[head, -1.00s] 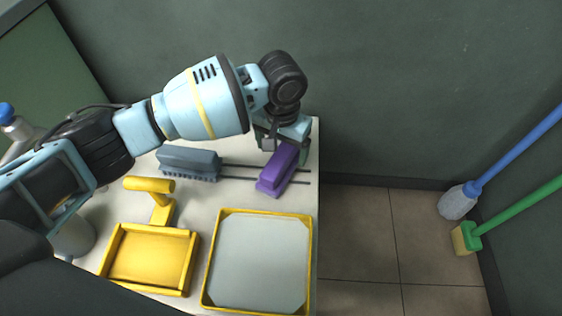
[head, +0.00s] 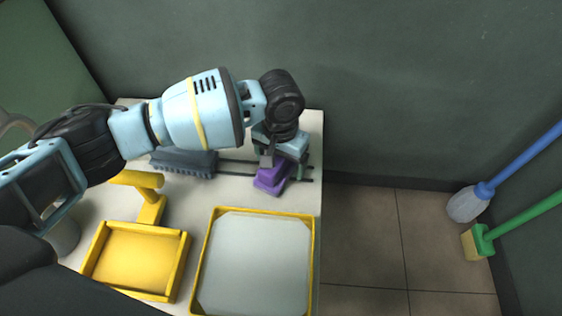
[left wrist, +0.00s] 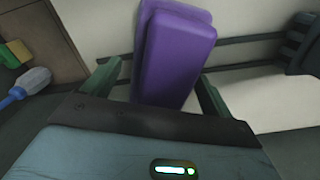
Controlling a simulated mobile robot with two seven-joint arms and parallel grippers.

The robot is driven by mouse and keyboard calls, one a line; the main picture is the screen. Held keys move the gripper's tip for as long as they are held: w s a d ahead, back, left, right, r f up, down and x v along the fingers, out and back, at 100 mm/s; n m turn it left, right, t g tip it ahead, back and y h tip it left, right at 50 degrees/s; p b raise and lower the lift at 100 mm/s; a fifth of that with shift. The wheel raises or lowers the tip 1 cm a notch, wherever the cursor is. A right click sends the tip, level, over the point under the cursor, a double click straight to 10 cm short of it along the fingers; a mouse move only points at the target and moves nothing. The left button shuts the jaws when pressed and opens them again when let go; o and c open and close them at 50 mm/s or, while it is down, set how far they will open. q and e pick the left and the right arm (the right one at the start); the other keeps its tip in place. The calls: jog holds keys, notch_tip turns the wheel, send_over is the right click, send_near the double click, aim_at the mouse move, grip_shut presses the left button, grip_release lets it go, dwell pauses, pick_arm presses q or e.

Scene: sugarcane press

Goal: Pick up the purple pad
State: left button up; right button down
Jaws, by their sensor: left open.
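The purple pad (head: 270,178) lies on the white table near its right edge, partly hidden under my left gripper in the head view. My left gripper (head: 281,166) points down over the pad. In the left wrist view, the pad (left wrist: 172,50) runs between the two green fingers of my open gripper (left wrist: 157,82), one finger on each side. I cannot tell whether the fingers touch it. My right gripper is not in view.
A grey-blue brush-like block (head: 184,163) sits left of the pad on dark rails. A yellow-rimmed tray (head: 206,258) and a yellow dustpan-like piece (head: 180,268) are in front. A blue-handled mop (head: 466,205) and a green-handled broom (head: 475,243) stand at right.

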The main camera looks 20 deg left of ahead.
pick_arm(q)
jog(key=shift+r, duration=0.1)
jog(key=shift+c, duration=0.2)
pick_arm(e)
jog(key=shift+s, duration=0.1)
pick_arm(q)
jog(key=c, duration=1.2)
jog(key=shift+o, duration=0.2)
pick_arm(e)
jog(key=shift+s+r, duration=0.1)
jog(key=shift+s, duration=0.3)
